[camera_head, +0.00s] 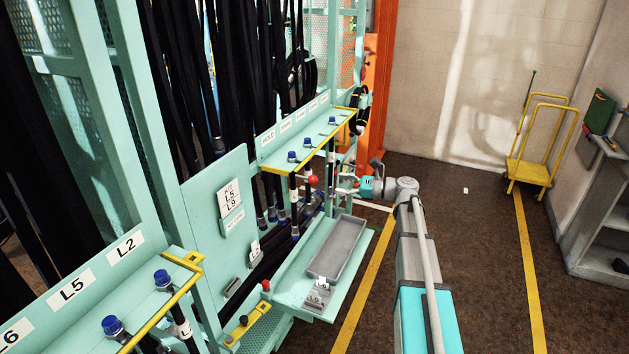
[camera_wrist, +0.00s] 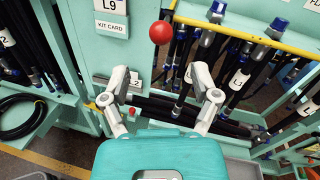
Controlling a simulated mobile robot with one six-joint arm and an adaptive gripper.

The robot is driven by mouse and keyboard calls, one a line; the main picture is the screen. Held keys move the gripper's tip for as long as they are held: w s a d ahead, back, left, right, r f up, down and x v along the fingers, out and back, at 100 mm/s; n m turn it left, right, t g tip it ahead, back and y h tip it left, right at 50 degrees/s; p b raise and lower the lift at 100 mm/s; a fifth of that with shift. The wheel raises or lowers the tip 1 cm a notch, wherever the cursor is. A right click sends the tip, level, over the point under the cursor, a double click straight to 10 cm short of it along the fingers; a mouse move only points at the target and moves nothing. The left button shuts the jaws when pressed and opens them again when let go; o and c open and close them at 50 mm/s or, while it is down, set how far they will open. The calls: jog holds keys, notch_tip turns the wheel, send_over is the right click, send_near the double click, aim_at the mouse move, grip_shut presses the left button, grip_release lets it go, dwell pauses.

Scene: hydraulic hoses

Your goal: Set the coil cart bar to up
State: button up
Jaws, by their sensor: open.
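A yellow cart (camera_head: 530,172) stands on the floor at the far right in the head view, near the back wall. It has a low deck, yellow tube hoops and a thin slanted bar (camera_head: 524,104) with a dark green tip, rising at its left side. No label on it is readable. My gripper (camera_head: 345,186) is far to the left of the cart, beside the hose rack. In the wrist view my gripper (camera_wrist: 161,80) is open with nothing between its fingers. A red ball knob (camera_wrist: 160,33) shows beyond the fingertips. The cart is not in the wrist view.
The green hose rack (camera_head: 215,200) with black hoses fills the left. A shelf with a grey tray (camera_head: 338,248) juts out near my arm. An orange post (camera_head: 378,75) stands behind. A grey bench (camera_head: 605,200) is at right. Dark floor (camera_head: 470,250) between is mostly clear.

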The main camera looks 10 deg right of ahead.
aim_at(313, 180)
jog(key=x, duration=0.9)
